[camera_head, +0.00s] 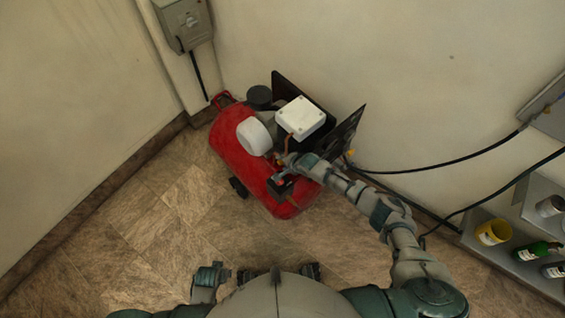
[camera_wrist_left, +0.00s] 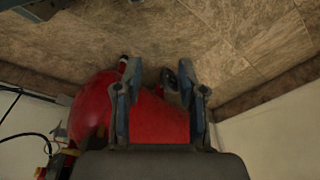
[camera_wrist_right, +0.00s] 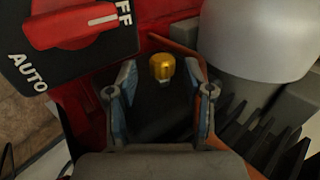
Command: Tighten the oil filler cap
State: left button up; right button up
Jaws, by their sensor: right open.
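A red air compressor (camera_head: 228,148) stands on the floor by the wall, with a white box and a white cylinder on top. My right gripper (camera_head: 285,172) is over its near right side. In the right wrist view a small brass-coloured cap (camera_wrist_right: 162,68) shows in the gap between the open fingers of my right gripper (camera_wrist_right: 160,74); no contact shows. I cannot tell whether this is the oil filler cap. My left gripper (camera_wrist_left: 160,74) is open and empty in the left wrist view, with the red tank (camera_wrist_left: 95,103) behind it.
A red OFF/AUTO switch (camera_wrist_right: 72,26) lies left of the right fingers, and dark cooling fins (camera_wrist_right: 268,140) lie right. Black hoses (camera_head: 430,168) run along the wall. A grey shelf (camera_head: 487,262) with a yellow cup (camera_head: 493,232) and bottles stands at right. Floor at left is clear.

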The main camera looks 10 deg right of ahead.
jog(key=shift+a, duration=0.2)
jog(key=shift+c, duration=0.2)
jog(key=shift+a, duration=0.3)
grip_shut()
jog(key=shift+d+f+y, duration=0.15)
jog(key=shift+d+y, duration=0.1)
jog(key=shift+y, duration=0.05)
jog(key=shift+s+d+f+t, duration=0.15)
jog(key=shift+f+t, duration=0.05)
jog(key=shift+t, duration=0.4)
jog(key=shift+f+t+y+b, duration=0.1)
jog(key=shift+t+y+b, duration=0.8)
jog(key=shift+t+b, duration=0.15)
pick_arm(q)
notch_tip(320, 180, up, 6)
jog(key=shift+a+r, duration=0.2)
jog(key=shift+a, duration=0.05)
pick_arm(e)
jog(key=shift+d, duration=0.1)
pick_arm(q)
jog(key=shift+w, duration=0.1)
